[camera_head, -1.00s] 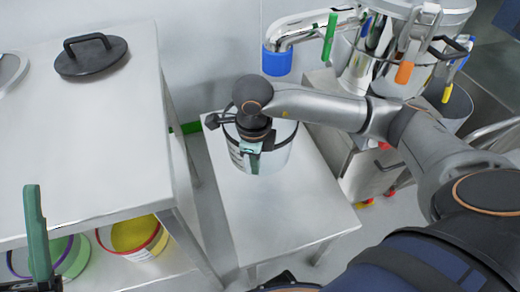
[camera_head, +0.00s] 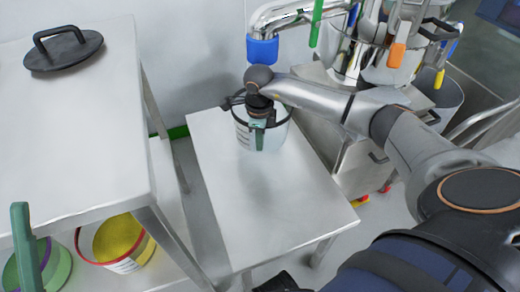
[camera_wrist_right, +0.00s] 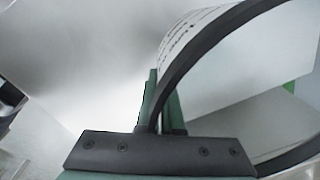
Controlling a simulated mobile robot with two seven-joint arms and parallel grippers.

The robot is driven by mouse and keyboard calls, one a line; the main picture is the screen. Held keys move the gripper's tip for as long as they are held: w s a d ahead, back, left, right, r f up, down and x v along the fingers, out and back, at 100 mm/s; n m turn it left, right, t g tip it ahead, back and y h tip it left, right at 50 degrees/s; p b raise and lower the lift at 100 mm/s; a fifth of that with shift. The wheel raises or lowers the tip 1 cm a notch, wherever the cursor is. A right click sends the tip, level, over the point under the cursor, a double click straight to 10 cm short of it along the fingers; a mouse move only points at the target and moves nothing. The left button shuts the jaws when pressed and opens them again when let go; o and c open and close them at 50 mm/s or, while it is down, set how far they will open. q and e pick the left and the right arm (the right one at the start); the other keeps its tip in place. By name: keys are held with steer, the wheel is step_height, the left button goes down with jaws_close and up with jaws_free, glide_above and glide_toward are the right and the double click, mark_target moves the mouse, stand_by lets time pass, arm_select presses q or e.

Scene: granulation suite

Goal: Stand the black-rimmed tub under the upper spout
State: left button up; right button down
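The black-rimmed tub (camera_head: 243,137) is white with a printed label. It is upright at the back of the small steel table (camera_head: 270,205); I cannot tell whether its base touches the top. My right gripper (camera_head: 258,135) is shut on its near wall at the rim. In the right wrist view the black rim (camera_wrist_right: 190,45) passes between the green fingers (camera_wrist_right: 162,105). The upper spout, a steel pipe with a blue end (camera_head: 262,50), is above and behind the tub. One green finger of my left gripper (camera_head: 27,250) shows at lower left; its opening is hidden.
A higher steel bench (camera_head: 85,130) at left carries a black lid (camera_head: 63,52). Tubs with red (camera_head: 125,243) and purple (camera_head: 40,265) rims sit on its lower shelf. A steel cabinet (camera_head: 345,150) and hanging tools stand right. The front of the small table is clear.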

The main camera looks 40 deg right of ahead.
step_height(320, 180, down, 3)
steer(key=shift+b, duration=0.7)
steer(key=shift+f, duration=0.1)
steer(key=shift+f, duration=0.2)
steer(key=c, duration=1.1)
jaws_free()
step_height(320, 180, up, 11)
steer(key=p, duration=0.4)
steer(key=shift+s+a, duration=0.1)
steer(key=shift+r, duration=0.7)
